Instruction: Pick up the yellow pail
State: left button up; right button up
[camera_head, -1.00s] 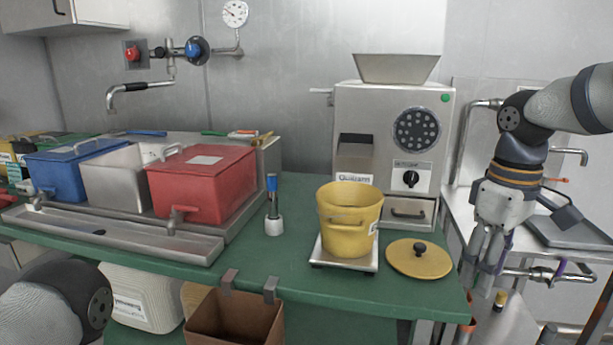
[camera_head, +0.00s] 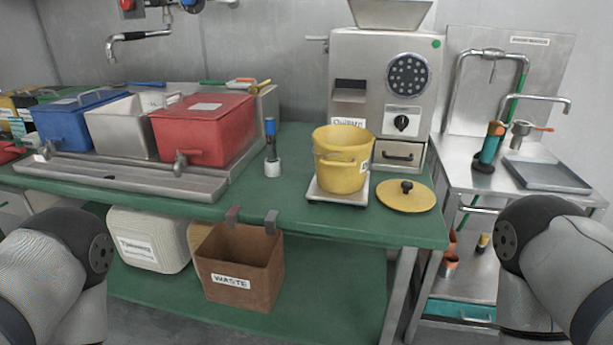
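The yellow pail (camera_head: 341,170) stands upright on a small white scale (camera_head: 338,196) on the green table (camera_head: 290,212), in front of the grinder. Its top is open and a small label shows on its right side. A yellow lid (camera_head: 406,199) with a dark knob lies on the table to the right of the pail. Nothing is touching the pail except the scale below it. My two arms show only as links at the lower left and lower right corners. Both grippers are outside the view.
The grinder (camera_head: 379,85) stands right behind the pail. Red (camera_head: 203,130), steel and blue bins sit on the left. A brush in a white holder (camera_head: 272,168) stands left of the pail. A brown waste box (camera_head: 240,270) hangs below the table's front edge. A sink bench is at right.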

aim_at(342, 152)
jog(key=i+l+u, duration=0.15)
jog(key=l+u, duration=0.25)
jog(key=l, duration=0.6)
jog(key=l+u, duration=0.45)
jog(key=l, duration=0.55)
